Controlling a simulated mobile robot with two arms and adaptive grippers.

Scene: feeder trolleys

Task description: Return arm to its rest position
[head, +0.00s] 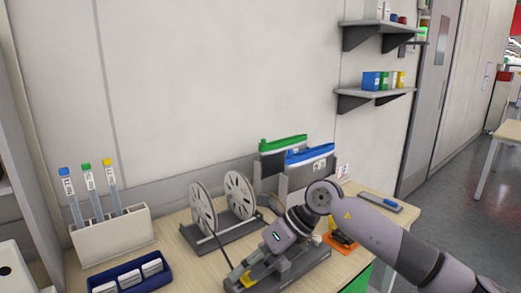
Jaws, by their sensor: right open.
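My right arm (375,228) comes in from the right and reaches over the table. Its right gripper (243,273) points down and left, low over a dark grey device (290,268) near the table's front edge. The gripper is open, and I see nothing held in it. A small yellow part shows beside the fingertips; whether it touches them I cannot tell. My left gripper is not in view.
Two reels (203,210) stand on a rack left of the gripper. Behind are bins with green (283,143) and blue (309,154) tops. At left are a tube holder (112,236) and a blue tray (130,275). Wall shelves (375,95) hang above right.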

